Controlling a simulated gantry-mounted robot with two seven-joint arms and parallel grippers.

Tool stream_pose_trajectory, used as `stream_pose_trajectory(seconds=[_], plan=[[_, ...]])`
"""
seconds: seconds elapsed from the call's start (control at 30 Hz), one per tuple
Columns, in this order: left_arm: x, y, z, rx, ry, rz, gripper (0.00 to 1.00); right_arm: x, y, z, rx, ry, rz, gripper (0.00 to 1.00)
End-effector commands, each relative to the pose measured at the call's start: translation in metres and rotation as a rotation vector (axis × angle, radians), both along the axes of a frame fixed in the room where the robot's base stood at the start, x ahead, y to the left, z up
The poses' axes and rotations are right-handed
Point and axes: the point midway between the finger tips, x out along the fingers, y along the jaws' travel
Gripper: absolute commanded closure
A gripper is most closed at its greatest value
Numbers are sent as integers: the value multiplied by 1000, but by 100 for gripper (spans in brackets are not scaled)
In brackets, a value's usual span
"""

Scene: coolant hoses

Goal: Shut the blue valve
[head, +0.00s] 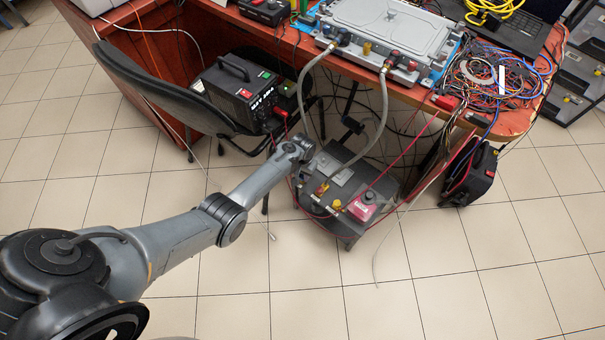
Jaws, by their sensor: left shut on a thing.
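My left gripper (298,158) is at the left end of a dark grey box unit (345,225) under the table, seen from above. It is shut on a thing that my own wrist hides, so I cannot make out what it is. I cannot pick out a blue valve in this view. An orange-red fitting (322,188) and a yellow-capped fitting (337,205) sit on the unit just below and right of my gripper. Two grey hoses run down to the unit from the silver battery case (395,35) on the table. My right gripper is not in view.
A black chair (150,95) stands close to my left arm. A black power unit (240,90) with a handle sits behind it. Tangled wires (495,85) cover the table's right end, and loose cables hang to the floor. The tiled floor (480,270) in front is clear.

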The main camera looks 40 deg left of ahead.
Motion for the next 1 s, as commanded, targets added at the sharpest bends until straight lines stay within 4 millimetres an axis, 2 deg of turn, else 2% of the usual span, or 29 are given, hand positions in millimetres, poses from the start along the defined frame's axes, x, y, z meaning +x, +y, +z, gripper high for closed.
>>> stream_pose_trajectory(seconds=[0.37,1.0], plan=[[0,1,2,1,1,-109,100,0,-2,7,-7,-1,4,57],[0,1,0,1,1,-677,100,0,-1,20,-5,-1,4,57]])
